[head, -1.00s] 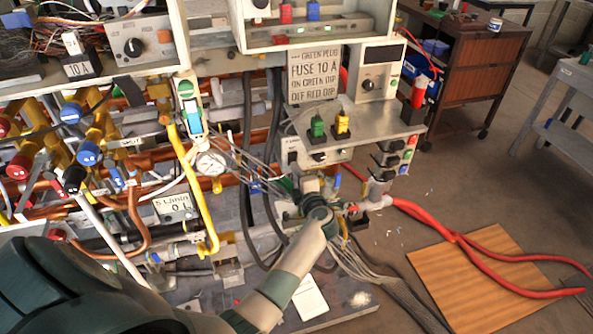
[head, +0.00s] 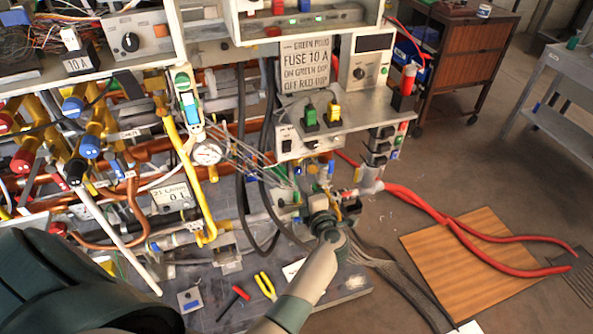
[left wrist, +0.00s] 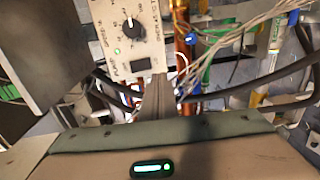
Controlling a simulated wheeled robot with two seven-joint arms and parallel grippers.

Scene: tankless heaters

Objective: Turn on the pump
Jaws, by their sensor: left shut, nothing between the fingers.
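A pale control panel (left wrist: 135,40) fills the upper middle of the left wrist view. It has a round black knob (left wrist: 132,27) and, below it, a black rocker switch (left wrist: 141,65); its lettering is partly legible and seems to include PUMP. What looks like the same panel (head: 298,142) hangs under the shelf in the head view. My left gripper (head: 322,207) is below that panel in the head view. In the left wrist view its fingers (left wrist: 160,80) are shut and empty, their tips near the panel's lower edge; contact cannot be told. My right gripper is not in view.
Above the panel, a shelf (head: 355,119) carries green and yellow plugs. Grey cables and a pressure gauge (head: 207,153) stand left of the gripper. Pliers (head: 264,286) lie on the base plate.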

